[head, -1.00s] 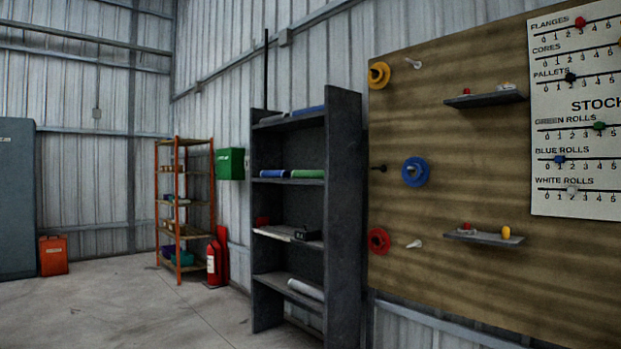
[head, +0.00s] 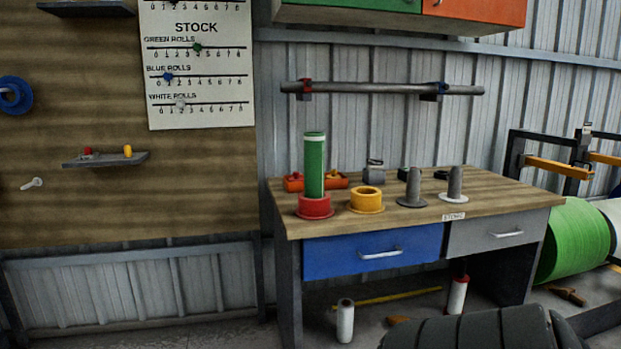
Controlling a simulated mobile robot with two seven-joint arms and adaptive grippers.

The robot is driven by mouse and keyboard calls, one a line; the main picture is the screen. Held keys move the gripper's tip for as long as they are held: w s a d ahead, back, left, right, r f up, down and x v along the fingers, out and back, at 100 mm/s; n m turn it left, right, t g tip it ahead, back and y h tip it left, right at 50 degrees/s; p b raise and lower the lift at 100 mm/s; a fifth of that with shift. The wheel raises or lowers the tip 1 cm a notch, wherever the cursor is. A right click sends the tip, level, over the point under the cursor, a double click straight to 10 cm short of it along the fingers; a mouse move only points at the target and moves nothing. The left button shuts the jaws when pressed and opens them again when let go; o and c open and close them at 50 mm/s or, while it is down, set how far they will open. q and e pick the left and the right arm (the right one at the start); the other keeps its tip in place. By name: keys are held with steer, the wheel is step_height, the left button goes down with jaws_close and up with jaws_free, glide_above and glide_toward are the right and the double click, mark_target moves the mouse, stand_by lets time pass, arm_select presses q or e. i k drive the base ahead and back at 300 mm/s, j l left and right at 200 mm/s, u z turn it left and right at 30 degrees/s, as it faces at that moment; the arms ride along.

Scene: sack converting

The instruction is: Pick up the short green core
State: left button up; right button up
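A green cylinder (head: 315,168) with a pale band near its top stands upright in a red flange (head: 314,208) at the left front of the workbench (head: 510,205). It is the only green core-like piece I see on the bench; I cannot tell whether it is the short one. A dark rounded part, likely one of my arm links, shows at the bottom right of the head view. Neither gripper shows.
A yellow flange (head: 366,201) and two grey posts (head: 412,190) (head: 455,186) stand right of the red flange. An orange tray (head: 294,183) lies behind. White cylinders (head: 345,321) (head: 457,297) stand under the bench. A large green roll (head: 573,240) is at right.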

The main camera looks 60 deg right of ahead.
mark_target(313, 142)
steer(key=k+l+z, duration=0.15)
steer(key=l+z, duration=0.15)
steer(key=z, duration=0.15)
steer(key=k+l+z, duration=0.15)
steer(key=l+z, duration=0.25)
steer(key=k+l+z, duration=0.15)
steer(key=l, duration=0.35)
steer(key=l+z, duration=0.15)
steer(key=l, duration=0.35)
steer(key=k+l, duration=0.1)
steer(key=l, duration=1)
steer(key=k, duration=0.05)
